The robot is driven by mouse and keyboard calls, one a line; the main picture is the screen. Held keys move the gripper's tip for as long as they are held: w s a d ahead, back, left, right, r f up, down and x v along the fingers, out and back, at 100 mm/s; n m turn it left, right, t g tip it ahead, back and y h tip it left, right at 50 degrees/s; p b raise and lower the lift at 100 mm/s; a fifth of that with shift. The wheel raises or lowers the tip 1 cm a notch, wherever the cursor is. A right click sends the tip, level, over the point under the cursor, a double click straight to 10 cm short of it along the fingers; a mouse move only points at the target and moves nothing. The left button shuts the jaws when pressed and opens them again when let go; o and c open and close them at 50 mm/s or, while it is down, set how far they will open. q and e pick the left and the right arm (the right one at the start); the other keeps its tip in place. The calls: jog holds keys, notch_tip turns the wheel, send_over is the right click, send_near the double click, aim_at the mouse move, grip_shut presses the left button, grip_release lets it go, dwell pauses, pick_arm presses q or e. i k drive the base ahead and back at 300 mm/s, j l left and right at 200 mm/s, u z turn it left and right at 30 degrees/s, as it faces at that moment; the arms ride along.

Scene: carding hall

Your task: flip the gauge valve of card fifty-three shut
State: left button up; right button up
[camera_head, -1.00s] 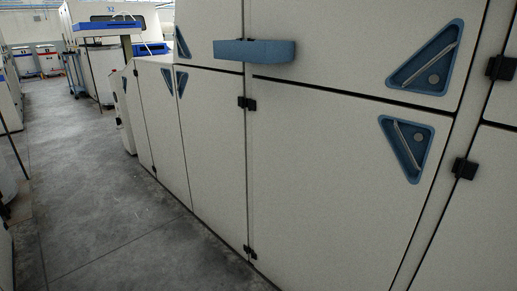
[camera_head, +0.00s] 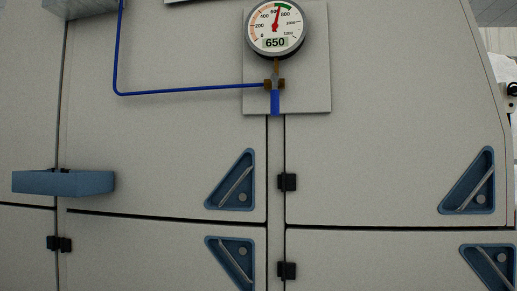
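The round pressure gauge (camera_head: 275,28) is at the top middle of the head view, on a light grey plate (camera_head: 312,90) fixed to the machine front. Its red needle points slightly right of straight up, and a label reads 650. Below it, a small brass valve (camera_head: 268,85) sits on the stem. The valve's blue handle (camera_head: 275,103) hangs straight down, in line with the stem. A blue pipe (camera_head: 190,90) runs into the valve from the left. Neither of my grippers is in view. No card number shows.
Beige cabinet doors (camera_head: 160,150) fill the view, with blue triangular recessed latches (camera_head: 233,182) and black hinges (camera_head: 288,182). A blue box-like ledge (camera_head: 63,183) sticks out at left. The machine's edge is at the far right, with a dark fitting (camera_head: 512,89) beyond it.

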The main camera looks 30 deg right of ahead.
aim_at(275, 93)
jog(key=z, duration=1.15)
